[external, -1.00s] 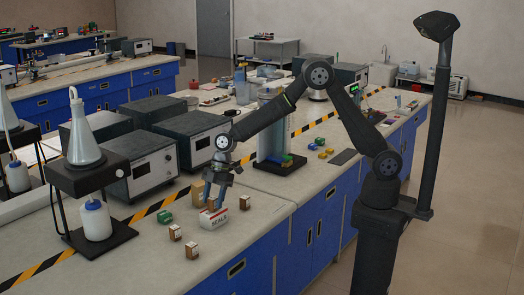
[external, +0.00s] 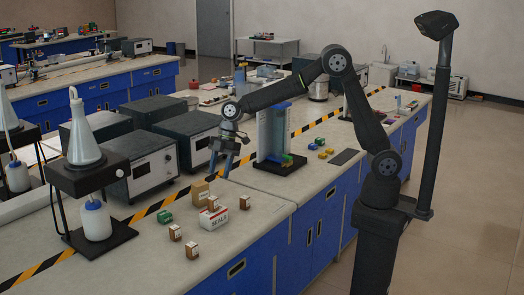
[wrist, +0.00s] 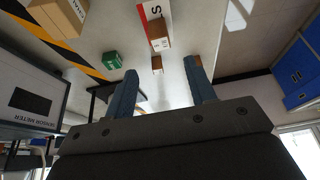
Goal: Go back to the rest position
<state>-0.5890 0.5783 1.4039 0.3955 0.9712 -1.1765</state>
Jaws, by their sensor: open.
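My gripper (external: 219,174) is open and empty, above the bench and clear of the boxes. In the wrist view its two blue-grey fingers (wrist: 162,68) stand apart with nothing held between them. Below it is a white and red box marked SEALS (external: 216,222), also in the wrist view (wrist: 148,12). A small brown and white box (external: 213,203) rests on top of the SEALS box; it also shows in the wrist view (wrist: 159,36). My arm is raised and bent at the elbow.
A cardboard box (external: 200,193), a green block (external: 164,216) and small brown boxes (external: 244,202) (external: 175,232) (external: 191,250) stand around the SEALS box. Grey instruments (external: 140,160) line the back. A clear column on a dark base (external: 272,135) stands right of my gripper.

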